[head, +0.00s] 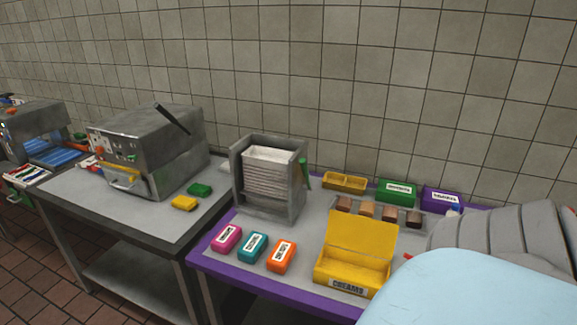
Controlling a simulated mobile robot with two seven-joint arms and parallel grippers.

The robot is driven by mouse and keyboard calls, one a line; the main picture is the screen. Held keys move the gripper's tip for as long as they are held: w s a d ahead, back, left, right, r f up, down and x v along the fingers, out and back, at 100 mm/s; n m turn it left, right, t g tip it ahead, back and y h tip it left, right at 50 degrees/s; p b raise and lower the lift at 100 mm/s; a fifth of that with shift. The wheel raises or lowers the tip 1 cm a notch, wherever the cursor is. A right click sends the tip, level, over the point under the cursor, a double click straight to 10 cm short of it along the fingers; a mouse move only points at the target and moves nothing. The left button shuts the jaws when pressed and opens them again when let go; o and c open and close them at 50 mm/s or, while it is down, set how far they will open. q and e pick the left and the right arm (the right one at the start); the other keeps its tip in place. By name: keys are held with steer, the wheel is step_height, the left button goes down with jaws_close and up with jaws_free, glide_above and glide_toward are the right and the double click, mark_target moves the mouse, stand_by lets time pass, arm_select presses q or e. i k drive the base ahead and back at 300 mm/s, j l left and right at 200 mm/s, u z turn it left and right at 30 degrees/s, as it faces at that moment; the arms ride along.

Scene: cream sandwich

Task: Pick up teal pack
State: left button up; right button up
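The teal pack (252,246) is a small box with a white label on top. It lies near the front edge of the purple-edged table (216,262). It sits between a magenta pack (227,238) on its left and an orange pack (281,256) on its right, with small gaps between them. Neither of my grippers is in the head view. Large grey and pale blue parts fill the lower right corner.
An open yellow box (350,268) labelled CREAMS stands right of the packs. A grey rack (297,190) with stacked white sheets stands behind them. A grey machine (150,150) is on the left table. Green (397,193) and purple (441,200) boxes are at the back.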

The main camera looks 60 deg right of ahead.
mark_target(254, 244)
steer(key=z, duration=1.45)
